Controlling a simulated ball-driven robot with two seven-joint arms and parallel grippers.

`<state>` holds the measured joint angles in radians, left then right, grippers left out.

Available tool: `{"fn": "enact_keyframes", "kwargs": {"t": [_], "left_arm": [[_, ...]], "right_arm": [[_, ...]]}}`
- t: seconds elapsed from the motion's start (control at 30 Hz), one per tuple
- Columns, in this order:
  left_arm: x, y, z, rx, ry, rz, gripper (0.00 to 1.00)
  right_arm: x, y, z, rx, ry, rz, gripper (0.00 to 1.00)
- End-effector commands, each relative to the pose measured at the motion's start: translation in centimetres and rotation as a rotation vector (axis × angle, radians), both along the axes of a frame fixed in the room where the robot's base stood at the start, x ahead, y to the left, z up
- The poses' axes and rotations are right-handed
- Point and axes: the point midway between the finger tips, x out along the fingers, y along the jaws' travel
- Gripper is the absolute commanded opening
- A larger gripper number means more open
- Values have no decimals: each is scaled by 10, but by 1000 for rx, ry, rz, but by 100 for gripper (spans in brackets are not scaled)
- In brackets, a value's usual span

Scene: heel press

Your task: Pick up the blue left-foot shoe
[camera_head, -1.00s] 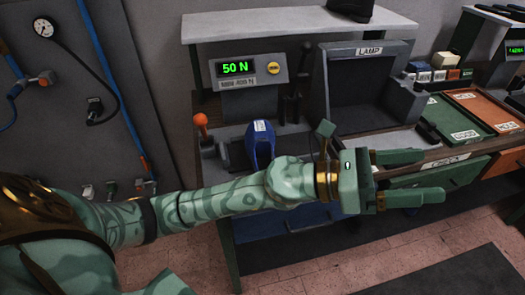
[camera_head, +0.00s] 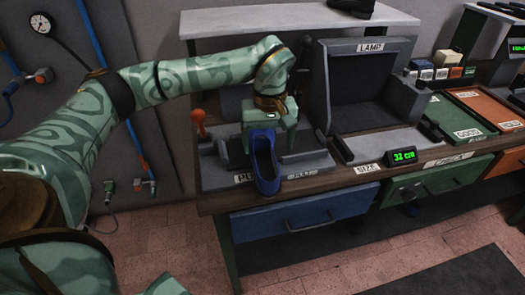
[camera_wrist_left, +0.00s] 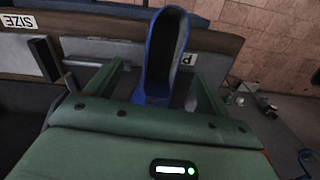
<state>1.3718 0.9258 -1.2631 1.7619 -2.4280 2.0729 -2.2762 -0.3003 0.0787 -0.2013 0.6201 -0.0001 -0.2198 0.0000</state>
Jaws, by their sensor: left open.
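My right gripper is not in view.
An orange-knobbed lever (camera_head: 199,123) stands just left of the shoe. The dark lamp box (camera_head: 370,90) stands to the right. A size display (camera_head: 405,157) reads 32 cm. Green (camera_head: 455,118) and orange (camera_head: 487,108) trays lie further right. A blue drawer (camera_head: 300,212) is below.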

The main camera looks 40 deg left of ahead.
Motion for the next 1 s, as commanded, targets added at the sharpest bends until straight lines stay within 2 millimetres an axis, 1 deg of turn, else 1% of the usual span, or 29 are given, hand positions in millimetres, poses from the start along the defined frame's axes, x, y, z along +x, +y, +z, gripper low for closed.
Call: {"fn": "enact_keyframes", "kwargs": {"t": [0.03,0.1,0.2,0.37,0.5,0.6,0.7,0.93,0.97,1.0], "left_arm": [[0,-1,-17,-1,6,-1,81],[-1,0,-31,-2,5,-1,81],[0,-1,-45,-2,2,-1,81],[-1,0,-55,-3,1,0,81],[-4,1,-80,-3,5,-1,81],[-4,1,-95,-3,4,-1,81],[-4,2,-102,-3,0,-1,81],[-4,2,-102,-2,-2,-1,81],[-4,2,-102,-2,-2,-1,75],[-4,2,-102,-2,-2,-1,64]], "right_arm": [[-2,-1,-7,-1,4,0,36],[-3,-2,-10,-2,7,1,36],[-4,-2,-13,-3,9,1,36],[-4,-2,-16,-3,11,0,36],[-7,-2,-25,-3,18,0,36],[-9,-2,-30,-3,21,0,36],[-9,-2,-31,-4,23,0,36],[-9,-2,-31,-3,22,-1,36],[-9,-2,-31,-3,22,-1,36],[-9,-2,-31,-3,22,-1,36]]}}
